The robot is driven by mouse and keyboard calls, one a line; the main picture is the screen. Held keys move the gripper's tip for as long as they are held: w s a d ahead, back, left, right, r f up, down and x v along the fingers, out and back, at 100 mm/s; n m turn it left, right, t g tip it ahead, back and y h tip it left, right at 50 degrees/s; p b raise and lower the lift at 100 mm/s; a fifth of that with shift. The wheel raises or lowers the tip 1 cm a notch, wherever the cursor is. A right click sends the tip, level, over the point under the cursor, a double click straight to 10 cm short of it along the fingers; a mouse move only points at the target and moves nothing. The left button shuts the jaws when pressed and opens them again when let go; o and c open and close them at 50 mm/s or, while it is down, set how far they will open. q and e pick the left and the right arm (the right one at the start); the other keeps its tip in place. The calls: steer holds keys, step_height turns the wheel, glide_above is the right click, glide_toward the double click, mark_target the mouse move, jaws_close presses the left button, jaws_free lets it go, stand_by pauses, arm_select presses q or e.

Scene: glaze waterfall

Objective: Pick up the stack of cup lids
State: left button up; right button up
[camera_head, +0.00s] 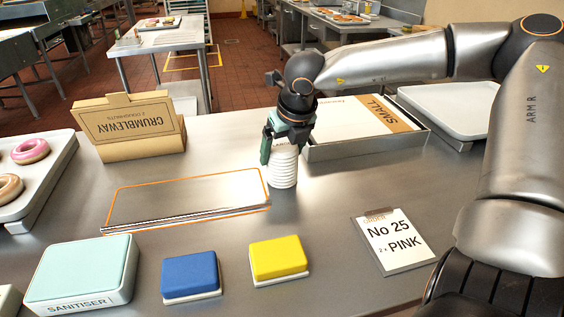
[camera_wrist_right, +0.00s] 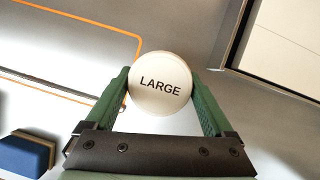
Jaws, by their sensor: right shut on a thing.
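The stack of cup lids (camera_head: 283,172) is a white ribbed column on the metal counter, upright in the head view. In the right wrist view the top of the lid stack (camera_wrist_right: 160,84) is a round white disc marked "LARGE". My right gripper (camera_head: 280,143) comes down on the stack from above. In the right wrist view its green fingers (camera_wrist_right: 161,90) lie on both sides of the stack, shut on it. Whether the stack's base touches the counter is hard to tell. My left gripper is not in view.
A tray marked "SMALL" (camera_head: 368,150) stands right of the stack. A flat metal plate (camera_head: 185,197) outlined in orange lies to its left. A Crumbleway box (camera_head: 130,128), blue sponge (camera_head: 190,274), yellow sponge (camera_head: 278,258), sanitiser box (camera_head: 82,270) and order card (camera_head: 393,243) surround it.

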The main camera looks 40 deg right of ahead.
steer(key=shift+c, duration=1.4)
